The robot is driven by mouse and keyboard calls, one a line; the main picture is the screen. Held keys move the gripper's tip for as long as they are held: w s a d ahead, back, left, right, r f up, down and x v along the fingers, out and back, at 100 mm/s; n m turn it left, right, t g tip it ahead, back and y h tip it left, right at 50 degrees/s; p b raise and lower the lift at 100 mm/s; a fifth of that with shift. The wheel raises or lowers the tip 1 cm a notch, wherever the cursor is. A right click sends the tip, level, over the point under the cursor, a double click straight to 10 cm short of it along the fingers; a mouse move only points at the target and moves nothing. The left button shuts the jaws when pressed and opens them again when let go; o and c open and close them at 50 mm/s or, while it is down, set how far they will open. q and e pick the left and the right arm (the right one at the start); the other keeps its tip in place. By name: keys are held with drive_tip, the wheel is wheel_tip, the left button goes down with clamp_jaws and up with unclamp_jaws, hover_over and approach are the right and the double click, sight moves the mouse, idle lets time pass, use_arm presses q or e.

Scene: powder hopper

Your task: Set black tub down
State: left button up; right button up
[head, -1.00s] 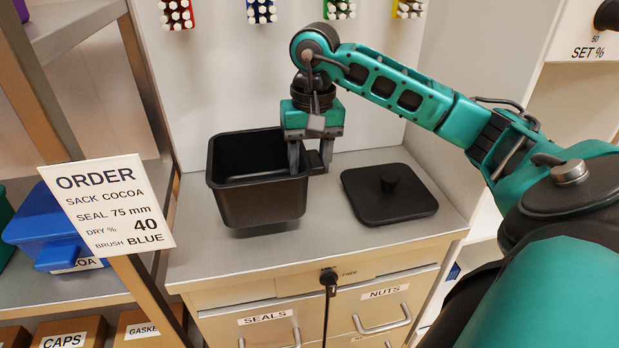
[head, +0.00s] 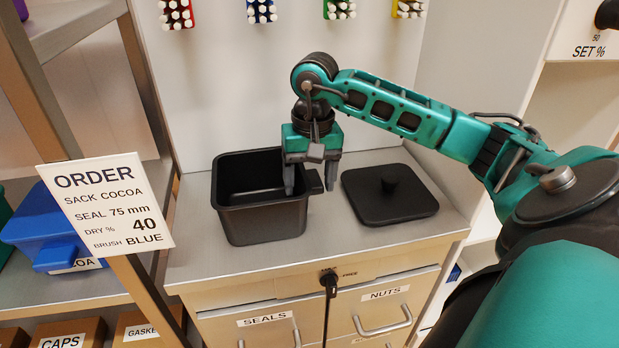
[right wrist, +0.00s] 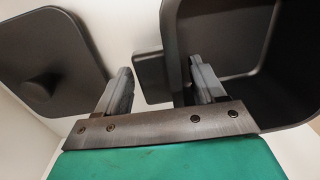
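The black tub (head: 262,221) stands upright on the steel counter (head: 235,262), open at the top and looking empty. Its side handle (head: 315,182) points right. My right gripper (head: 310,181) is over that handle, one finger inside the tub wall and the other beyond the handle. The fingers are spread. In the right wrist view the handle block (right wrist: 151,76) lies between the fingers with gaps showing, and the tub (right wrist: 225,38) is at right. My left gripper is in neither view.
A flat black lid (head: 390,200) with a knob lies on the counter right of the tub, close to my gripper. An order sign (head: 106,204) and a shelf with a blue bin (head: 45,228) are at left. Brushes hang on the back wall. Drawers are below the counter.

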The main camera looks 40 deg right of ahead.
drive_tip(key=shift+r, duration=0.25)
drive_tip(key=r+p, duration=0.1)
drive_tip(key=r, duration=1)
drive_tip(key=shift+s+d+r+p, duration=0.15)
drive_tip(key=shift+d+r+p, duration=0.05)
drive_tip(key=shift+r+p, duration=0.2)
